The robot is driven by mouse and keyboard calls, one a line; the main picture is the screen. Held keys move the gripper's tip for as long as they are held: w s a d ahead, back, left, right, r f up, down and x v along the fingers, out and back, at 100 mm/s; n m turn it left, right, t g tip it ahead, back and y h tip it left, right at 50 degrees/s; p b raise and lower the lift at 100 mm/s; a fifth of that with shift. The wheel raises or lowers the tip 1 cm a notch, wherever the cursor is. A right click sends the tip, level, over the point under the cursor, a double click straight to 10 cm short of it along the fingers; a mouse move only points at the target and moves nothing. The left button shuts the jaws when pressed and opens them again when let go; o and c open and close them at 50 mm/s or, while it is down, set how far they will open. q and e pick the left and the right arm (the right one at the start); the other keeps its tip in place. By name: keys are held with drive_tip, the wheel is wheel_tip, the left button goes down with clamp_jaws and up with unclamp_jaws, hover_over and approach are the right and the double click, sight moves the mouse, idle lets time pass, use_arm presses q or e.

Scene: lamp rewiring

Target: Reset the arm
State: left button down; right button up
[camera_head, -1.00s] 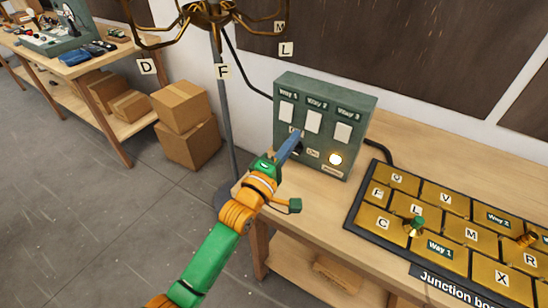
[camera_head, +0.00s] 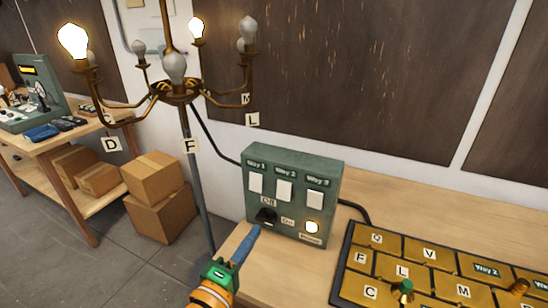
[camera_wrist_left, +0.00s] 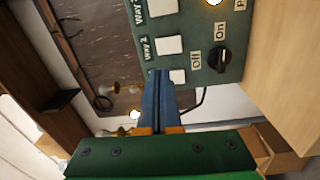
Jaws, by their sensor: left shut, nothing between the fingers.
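My left gripper (camera_head: 246,245) has blue fingers, pressed together and empty. In the head view it is at the bottom, just in front of the green switch box (camera_head: 285,228). In the left wrist view its shut fingers (camera_wrist_left: 161,75) point toward the box (camera_wrist_left: 200,20), apart from the black rotary knob. The knob (camera_head: 266,215) sits between the Off and On labels; it also shows in the left wrist view (camera_wrist_left: 217,59). The power lamp (camera_head: 312,228) glows. My right gripper is in neither view.
A brass chandelier (camera_head: 176,88) stands behind, with two bulbs lit and several grey. The junction board (camera_head: 345,262) lies at the right of the wooden table (camera_head: 430,208). Cardboard boxes (camera_head: 160,205) are stacked on the floor at left.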

use_arm(q)
drive_tip(key=s+a+f+m+g+y, duration=0.3)
drive_tip(key=s+a+f+m+g, duration=0.2)
drive_tip(key=s+f+m+g, duration=0.4)
drive_tip(key=s+a+f+m+g+y, duration=0.35)
drive_tip(key=s+f+m+g, duration=0.2)
drive_tip(key=s+f, duration=0.65)
wheel_tip(320, 180, down, 14)
drive_tip(key=s, duration=0.3)
drive_tip(key=s+a+f+g, duration=0.1)
drive_tip(key=s+a+f, duration=0.1)
drive_tip(key=s+f, duration=0.9)
drive_tip(key=shift+s+a+f+m+g, duration=0.35)
drive_tip(key=shift+s+f+m, duration=0.1)
drive_tip(key=shift+s, duration=0.35)
drive_tip(key=shift+d, duration=0.1)
